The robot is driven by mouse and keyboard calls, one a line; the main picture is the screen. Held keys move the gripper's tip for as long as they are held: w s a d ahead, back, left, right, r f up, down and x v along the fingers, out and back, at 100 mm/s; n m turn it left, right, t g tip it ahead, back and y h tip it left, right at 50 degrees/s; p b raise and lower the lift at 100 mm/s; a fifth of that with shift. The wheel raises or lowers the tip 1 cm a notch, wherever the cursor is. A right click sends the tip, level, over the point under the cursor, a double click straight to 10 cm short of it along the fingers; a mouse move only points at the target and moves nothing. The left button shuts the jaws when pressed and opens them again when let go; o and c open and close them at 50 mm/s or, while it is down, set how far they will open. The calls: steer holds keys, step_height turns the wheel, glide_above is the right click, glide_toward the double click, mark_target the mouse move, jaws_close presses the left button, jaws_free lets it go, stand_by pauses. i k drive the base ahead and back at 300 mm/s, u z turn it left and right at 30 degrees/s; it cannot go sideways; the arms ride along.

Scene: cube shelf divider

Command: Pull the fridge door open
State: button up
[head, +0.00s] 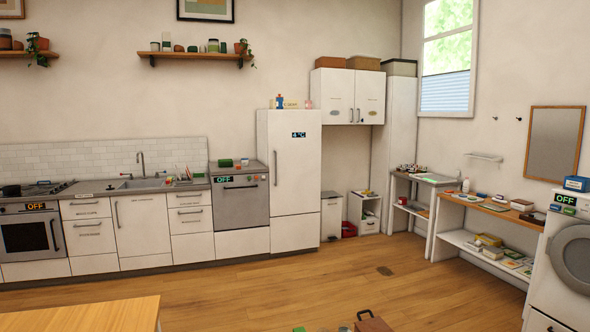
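The fridge (291,185) is a tall white unit against the back wall, just right of the dishwasher. Its upper door (298,160) looks shut and carries a small "4 °C" display near the top. A long vertical handle (275,168) runs along the door's left side. A lower white panel (296,229) sits below the door. My gripper is not in the head view, so its state does not show. The fridge stands well away across the room.
A wooden table (85,315) edges in at the bottom left. Several small items, with a brown box (372,323), show at the bottom edge. A bin (331,216) stands right of the fridge. The wooden floor (270,285) before the fridge is clear.

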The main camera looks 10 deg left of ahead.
mark_target(294, 136)
steer(key=z, duration=0.9)
steer(key=i, duration=4.6)
steer(key=u, duration=2.3)
steer(key=i, duration=4.85)
steer(key=u, duration=1.3)
